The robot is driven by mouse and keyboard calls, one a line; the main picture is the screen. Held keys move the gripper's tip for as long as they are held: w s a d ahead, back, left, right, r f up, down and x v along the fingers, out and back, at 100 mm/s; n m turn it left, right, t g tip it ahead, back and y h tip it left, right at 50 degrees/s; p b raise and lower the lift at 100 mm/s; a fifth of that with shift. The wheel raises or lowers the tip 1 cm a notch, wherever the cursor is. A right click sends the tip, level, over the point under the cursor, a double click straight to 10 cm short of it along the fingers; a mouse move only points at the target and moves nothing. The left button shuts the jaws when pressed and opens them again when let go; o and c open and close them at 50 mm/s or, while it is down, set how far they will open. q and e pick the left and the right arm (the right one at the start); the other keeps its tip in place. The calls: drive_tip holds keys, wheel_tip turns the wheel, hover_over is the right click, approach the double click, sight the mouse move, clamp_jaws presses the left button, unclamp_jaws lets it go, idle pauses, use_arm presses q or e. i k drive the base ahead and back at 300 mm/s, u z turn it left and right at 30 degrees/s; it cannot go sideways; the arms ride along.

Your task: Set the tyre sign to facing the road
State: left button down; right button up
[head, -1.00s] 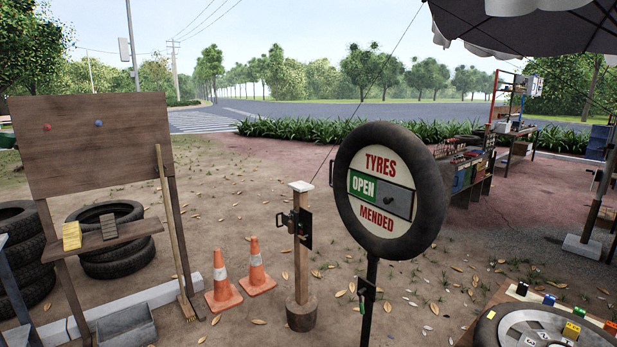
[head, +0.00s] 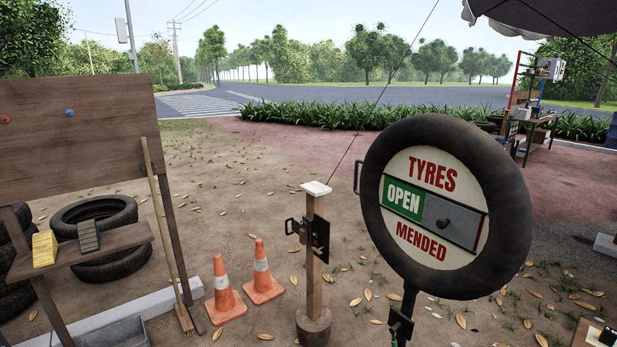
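The tyre sign (head: 447,259) stands on a dark post at right of centre in the head view. It is a black tyre around a cream disc reading TYRES MENDED. A green OPEN panel (head: 403,197) shows in its slot, beside a grey slider (head: 450,220) with a dark knob. This lettered face is turned towards me, angled a little left; the road (head: 370,95) lies behind it. A thin handle (head: 357,177) sticks out at the tyre's left edge. A dark fitting with a green part (head: 400,325) is on the post below. Neither of my grippers is in view.
A short wooden post (head: 314,260) with a dark latch box stands left of the sign. Two orange cones (head: 224,290), a broom (head: 163,235) and a wooden board (head: 75,130) are further left. Leaf-strewn ground between is open. A hedge (head: 340,116) edges the road.

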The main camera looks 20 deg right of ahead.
sight(449, 158)
drive_tip(key=u, duration=0.15)
drive_tip(key=i, duration=1.05)
drive_tip(key=z, duration=0.6)
drive_tip(key=i, duration=0.8)
drive_tip(key=z, duration=1.25)
drive_tip(key=i, duration=0.35)
drive_tip(key=z, duration=2.65)
drive_tip(key=k, duration=1)
drive_tip(key=u, duration=1.4)
